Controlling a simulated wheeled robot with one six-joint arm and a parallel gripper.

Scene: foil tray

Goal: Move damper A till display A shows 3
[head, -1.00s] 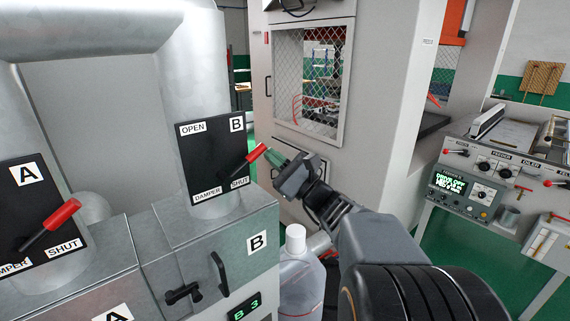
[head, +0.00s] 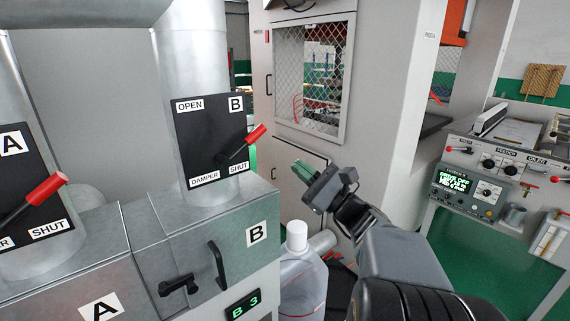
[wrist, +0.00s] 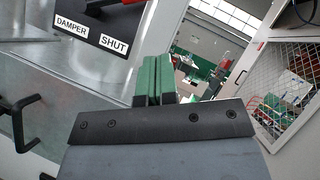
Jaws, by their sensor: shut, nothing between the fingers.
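Damper A is a red-gripped lever (head: 45,189) on a black plate (head: 30,165) marked A and SHUT, at the left edge of the head view; its lever points up and right, above the SHUT label. The plate's left part is cut off. Display A is not in view. My gripper (head: 302,170), with green fingers, is shut and empty. It is in mid-air, right of damper B and well away from damper A. In the wrist view my closed fingers (wrist: 154,78) point toward open space.
Damper B's red lever (head: 257,133) points up and right, near SHUT. Display B (head: 243,305) reads "B 3". Black handles (head: 217,265) stick out from the cabinet front. A plastic bottle (head: 300,270) stands beside the cabinet. A mesh-windowed machine (head: 310,75) stands behind.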

